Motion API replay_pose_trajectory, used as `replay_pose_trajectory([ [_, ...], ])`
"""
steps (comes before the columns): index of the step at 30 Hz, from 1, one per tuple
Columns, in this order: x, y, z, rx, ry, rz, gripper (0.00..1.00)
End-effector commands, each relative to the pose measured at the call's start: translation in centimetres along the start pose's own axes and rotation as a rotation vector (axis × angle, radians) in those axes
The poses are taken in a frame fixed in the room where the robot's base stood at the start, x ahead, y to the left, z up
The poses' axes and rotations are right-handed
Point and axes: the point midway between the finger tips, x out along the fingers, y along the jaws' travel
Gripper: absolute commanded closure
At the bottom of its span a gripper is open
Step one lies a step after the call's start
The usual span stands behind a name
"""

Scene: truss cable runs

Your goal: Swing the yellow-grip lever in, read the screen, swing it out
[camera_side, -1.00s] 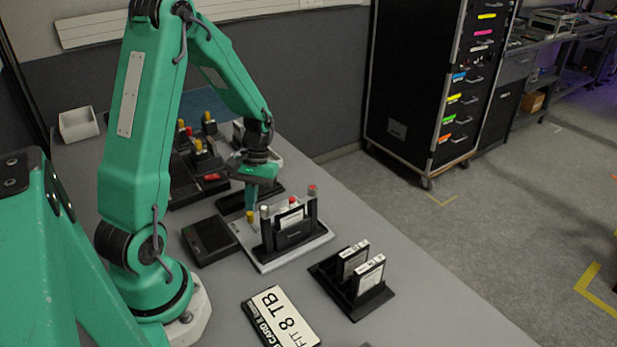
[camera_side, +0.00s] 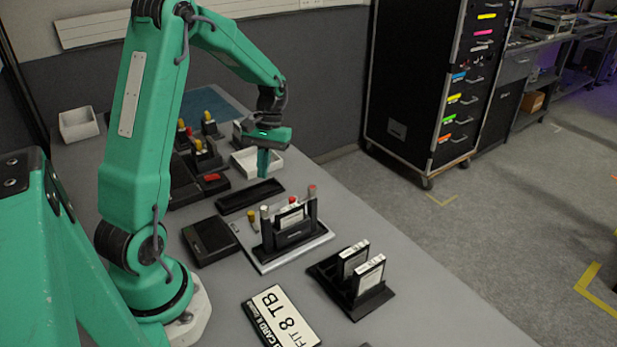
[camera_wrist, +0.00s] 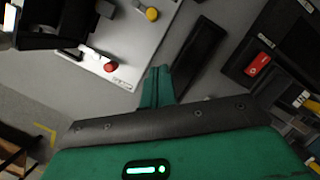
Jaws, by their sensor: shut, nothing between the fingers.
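A pale base plate (camera_side: 265,262) carries a black dock (camera_side: 290,236) with a white-labelled card standing in it. A yellow-topped grip (camera_side: 251,215) stands at the plate's left back corner; in the wrist view the yellow grip (camera_wrist: 152,14) is a round knob near the top. Red grips (camera_side: 312,189) show at the right of the dock and behind it. My gripper (camera_side: 263,172) is shut and empty, raised behind the plate, apart from the yellow grip. Its fingertips (camera_wrist: 160,70) show together in the wrist view. I cannot make out any reading on a screen.
A long black tray (camera_side: 250,196) lies behind the plate and a black box (camera_side: 209,240) to its left. A white bin (camera_side: 245,163) is behind my gripper. Black units with yellow-topped parts and a red switch (camera_side: 211,178) stand further back. A cartridge rack (camera_side: 352,290) is in front right.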

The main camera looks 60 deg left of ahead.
Motion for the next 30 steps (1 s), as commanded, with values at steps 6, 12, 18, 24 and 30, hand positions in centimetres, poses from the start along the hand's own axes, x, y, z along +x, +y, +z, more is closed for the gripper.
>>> replay_pose_trajectory([
  [6,-2.5,0.1,-0.2,0.0,0.001,0.0,1.0],
  [12,-3.3,0.1,-0.2,0.0,0.001,0.0,1.0],
  [18,-3.3,0.1,-0.2,0.0,0.001,0.0,1.0],
  [24,-3.3,0.1,-0.2,0.01,-0.001,-0.001,1.0],
  [30,-3.4,1.0,-0.4,0.107,-0.016,-0.01,1.0],
])
